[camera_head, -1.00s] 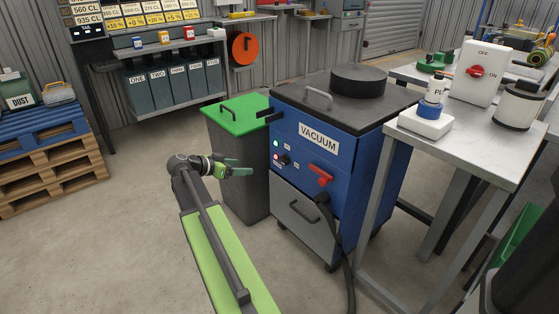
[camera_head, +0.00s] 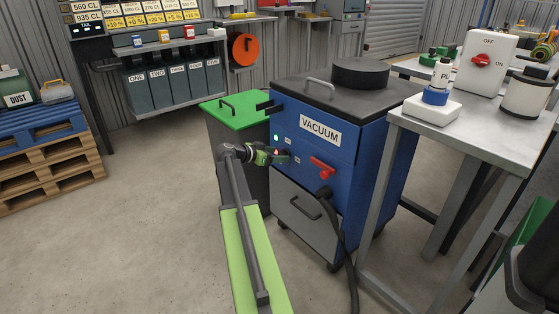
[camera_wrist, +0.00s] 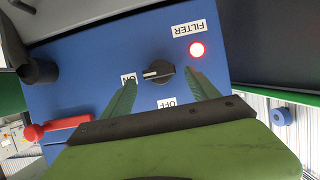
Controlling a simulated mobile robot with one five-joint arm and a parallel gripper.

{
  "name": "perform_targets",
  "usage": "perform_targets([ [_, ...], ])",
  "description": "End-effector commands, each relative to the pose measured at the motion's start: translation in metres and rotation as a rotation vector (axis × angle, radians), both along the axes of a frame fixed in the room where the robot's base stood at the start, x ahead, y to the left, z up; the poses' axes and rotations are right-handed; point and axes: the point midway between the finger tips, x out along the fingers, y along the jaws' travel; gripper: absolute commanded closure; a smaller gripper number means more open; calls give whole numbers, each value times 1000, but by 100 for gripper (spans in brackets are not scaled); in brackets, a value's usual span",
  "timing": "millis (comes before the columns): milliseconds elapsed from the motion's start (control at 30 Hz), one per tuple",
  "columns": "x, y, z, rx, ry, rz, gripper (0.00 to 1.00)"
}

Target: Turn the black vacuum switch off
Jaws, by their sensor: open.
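The blue vacuum (camera_head: 368,165) with its VACUUM label stands in the middle of the head view. Its black switch (camera_wrist: 158,73) shows in the wrist view as a round knob with a white pointer line aimed at the ON label (camera_wrist: 129,79). The OFF label (camera_wrist: 167,103) is partly hidden behind my gripper. My gripper (camera_wrist: 158,80) is open, with one green finger on each side of the knob in that picture; contact cannot be told. In the head view my gripper (camera_head: 286,156) is at the vacuum's front panel and hides the switch.
A red lamp (camera_wrist: 197,49) glows by the FILTER label (camera_wrist: 188,29). A red handle (camera_head: 322,167) sits right of my gripper, with a black hose (camera_head: 338,222) below. A green-lidded bin (camera_head: 238,104) stands close on the left. A metal table (camera_head: 470,130) stands on the right.

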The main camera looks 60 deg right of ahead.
Motion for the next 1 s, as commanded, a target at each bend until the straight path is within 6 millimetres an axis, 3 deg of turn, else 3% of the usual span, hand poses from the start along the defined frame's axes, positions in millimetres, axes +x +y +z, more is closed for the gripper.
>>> perform_targets([
  [133, -3, -12, -6, 0, 0, 1, 31],
  [433, -5, -14, -5, 0, 0, 0, 32],
  [900, -6, -14, -5, 0, 0, -2, 93],
  [1000, -6, -14, -6, 1, 2, -2, 93],
])
